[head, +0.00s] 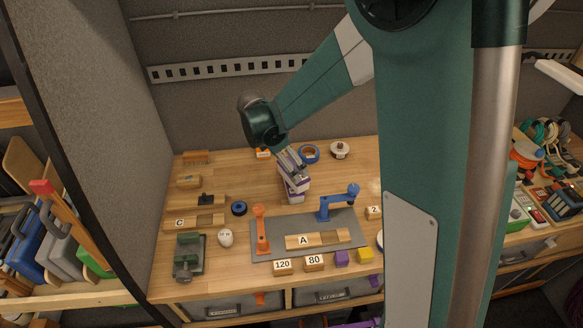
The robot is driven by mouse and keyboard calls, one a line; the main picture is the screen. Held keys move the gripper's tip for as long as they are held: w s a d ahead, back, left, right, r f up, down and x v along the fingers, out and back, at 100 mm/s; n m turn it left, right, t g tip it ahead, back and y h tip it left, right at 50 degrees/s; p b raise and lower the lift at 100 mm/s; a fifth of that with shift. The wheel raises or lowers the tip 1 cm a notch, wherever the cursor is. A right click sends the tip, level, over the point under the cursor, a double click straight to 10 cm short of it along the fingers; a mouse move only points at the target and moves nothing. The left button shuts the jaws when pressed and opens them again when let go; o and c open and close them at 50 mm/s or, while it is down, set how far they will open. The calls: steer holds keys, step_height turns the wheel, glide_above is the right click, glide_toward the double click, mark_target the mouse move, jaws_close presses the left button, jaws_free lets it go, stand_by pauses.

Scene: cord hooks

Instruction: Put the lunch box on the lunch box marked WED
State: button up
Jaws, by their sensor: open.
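A small stack of white and purple boxes (295,196), which look like the lunch boxes, stands on the workbench at its middle, behind the grey mat. It seems to be one box over another, slightly askew. No WED marking is readable at this size. My gripper (296,173) points down at the top of this stack, with its fingers open. It overlaps the upper box, and I cannot tell whether the fingers touch it. The gripper hides part of the stack.
The grey mat (275,245) in front carries an orange clamp (261,228), a blue clamp (339,202) and a wooden piece marked A (325,239). Blue tape (309,154) and a white spool (340,149) lie behind. A green vise (188,258) stands front left.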

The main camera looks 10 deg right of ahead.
steer(key=v, duration=0.6)
steer(key=shift+a+r, duration=0.1)
stand_by(0.6)
steer(key=shift+s, duration=0.1)
steer(key=s+d+r+m+t+y, duration=0.2)
steer(key=s+d+r+m, duration=0.75)
steer(key=s, duration=0.35)
steer(key=s+d+r+m+t+y, duration=0.1)
steer(key=s+d+m, duration=0.1)
steer(key=s+m, duration=0.4)
steer(key=s+d+r+m+t+y, duration=0.1)
steer(key=s+d+m+t, duration=0.1)
steer(key=s+m, duration=0.5)
steer(key=s, duration=0.4)
steer(key=shift+s+t, duration=0.2)
steer(key=shift+t, duration=0.1)
